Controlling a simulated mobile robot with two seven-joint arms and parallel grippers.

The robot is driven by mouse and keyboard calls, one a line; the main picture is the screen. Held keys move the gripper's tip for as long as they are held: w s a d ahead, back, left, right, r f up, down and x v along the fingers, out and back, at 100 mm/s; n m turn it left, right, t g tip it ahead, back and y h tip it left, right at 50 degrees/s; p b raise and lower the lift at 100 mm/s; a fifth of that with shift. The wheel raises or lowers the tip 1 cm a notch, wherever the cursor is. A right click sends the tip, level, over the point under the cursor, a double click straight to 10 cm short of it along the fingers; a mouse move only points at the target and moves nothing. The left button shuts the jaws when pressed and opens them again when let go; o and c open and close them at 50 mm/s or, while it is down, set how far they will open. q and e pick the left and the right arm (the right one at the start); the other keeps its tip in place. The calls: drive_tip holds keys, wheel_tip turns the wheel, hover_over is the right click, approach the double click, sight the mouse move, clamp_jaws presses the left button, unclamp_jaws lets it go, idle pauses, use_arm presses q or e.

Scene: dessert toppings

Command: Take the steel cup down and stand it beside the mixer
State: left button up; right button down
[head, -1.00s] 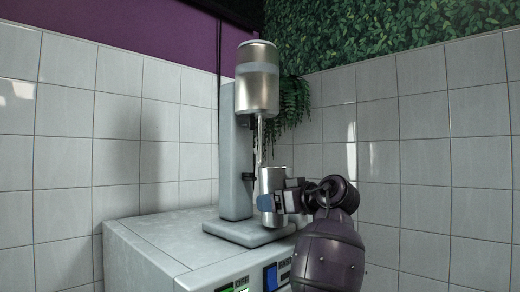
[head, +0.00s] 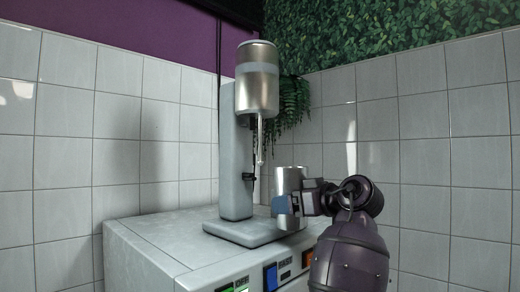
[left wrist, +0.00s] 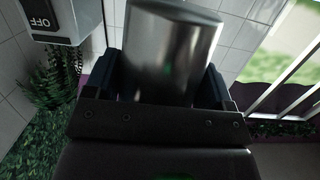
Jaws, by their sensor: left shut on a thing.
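The steel cup (head: 291,182) is upright in the head view, just right of the mixer's spindle and clear of it. My left gripper (head: 290,205) is shut on the cup's lower part. In the left wrist view the cup (left wrist: 170,45) stands between the two dark fingers of my left gripper (left wrist: 172,85). The mixer (head: 236,160) has a grey column, a steel motor head and a thin spindle hanging free. Its base plate (head: 245,232) lies left of and below the cup. Whether the cup touches any surface cannot be told. My right gripper is not in view.
The mixer stands on a grey cabinet top (head: 160,243) with bare room to its left. The cabinet front has coloured switches (head: 270,276). White tiled walls (head: 70,120) close the corner behind, and a hanging plant (head: 292,100) is behind the mixer head.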

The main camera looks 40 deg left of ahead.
use_arm(q)
drive_tip(key=shift+s+d+r, duration=0.1)
drive_tip(key=shift+s+d, duration=0.05)
drive_tip(key=shift+d, duration=1.2)
drive_tip(key=shift+s+d+r, duration=0.1)
drive_tip(key=shift+d, duration=1.25)
